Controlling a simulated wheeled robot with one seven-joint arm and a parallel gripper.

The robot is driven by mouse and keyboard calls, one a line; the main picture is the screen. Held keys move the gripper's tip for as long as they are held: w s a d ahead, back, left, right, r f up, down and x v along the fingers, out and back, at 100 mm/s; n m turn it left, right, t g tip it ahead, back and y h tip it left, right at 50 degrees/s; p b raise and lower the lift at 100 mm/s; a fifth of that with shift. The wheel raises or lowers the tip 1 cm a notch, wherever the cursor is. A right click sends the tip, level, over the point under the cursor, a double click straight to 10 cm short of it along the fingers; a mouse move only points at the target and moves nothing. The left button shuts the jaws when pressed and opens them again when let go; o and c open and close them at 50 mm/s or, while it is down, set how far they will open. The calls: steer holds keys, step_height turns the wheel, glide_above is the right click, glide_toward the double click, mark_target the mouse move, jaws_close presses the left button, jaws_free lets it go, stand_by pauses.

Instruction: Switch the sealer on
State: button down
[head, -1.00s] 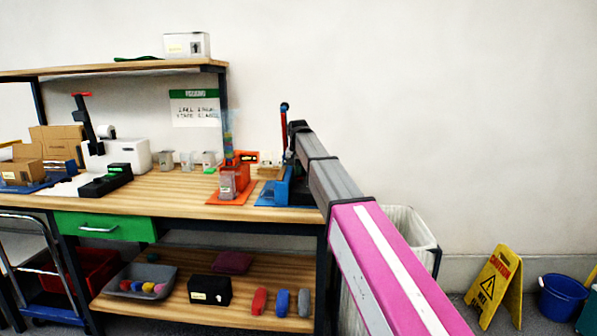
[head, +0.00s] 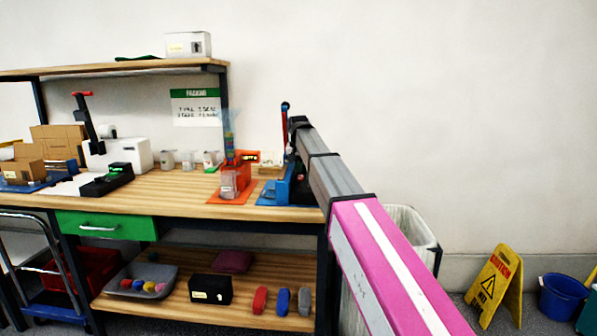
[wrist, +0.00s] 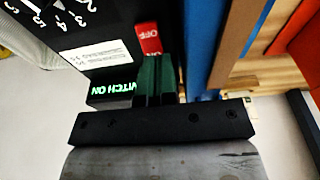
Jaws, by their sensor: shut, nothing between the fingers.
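The sealer (head: 276,192) has a blue base and stands at the right end of the bench, partly hidden behind my arm in the head view. In the wrist view its black panel (wrist: 105,25) carries a number dial and a white label. A red rocker switch marked OFF (wrist: 148,40) shows just past my fingertips. My gripper (wrist: 156,62) is shut and empty, its dark green fingers close together in front of the switch's near end. I cannot tell whether they touch it. A dark block with glowing green letters, partly reading "ITCH ON" (wrist: 112,89), sits beside the fingers.
Left of the sealer, an orange device (head: 231,182) stands on an orange mat. A white machine (head: 118,154) with a black lever and several small cups stand further left. A blue edge (wrist: 197,40) runs close to the right of my fingers. A bin (head: 412,228) stands right of the bench.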

steer(key=s+r, duration=0.2)
steer(key=r, duration=0.9)
steer(key=s+r, duration=0.2)
steer(key=r, duration=0.9)
steer(key=shift+r, duration=0.2)
steer(key=shift+w, duration=0.15)
steer(key=shift+w+d, duration=0.25)
steer(key=shift+w, duration=0.3)
steer(key=w+f, duration=0.1)
steer(key=f, duration=0.7)
steer(key=w+f, duration=0.1)
steer(key=f, duration=0.7)
steer(key=w+f, duration=0.2)
steer(key=f, duration=0.5)
steer(key=shift+d+f, duration=0.1)
steer(key=shift+f, duration=0.3)
steer(key=shift+w, duration=0.1)
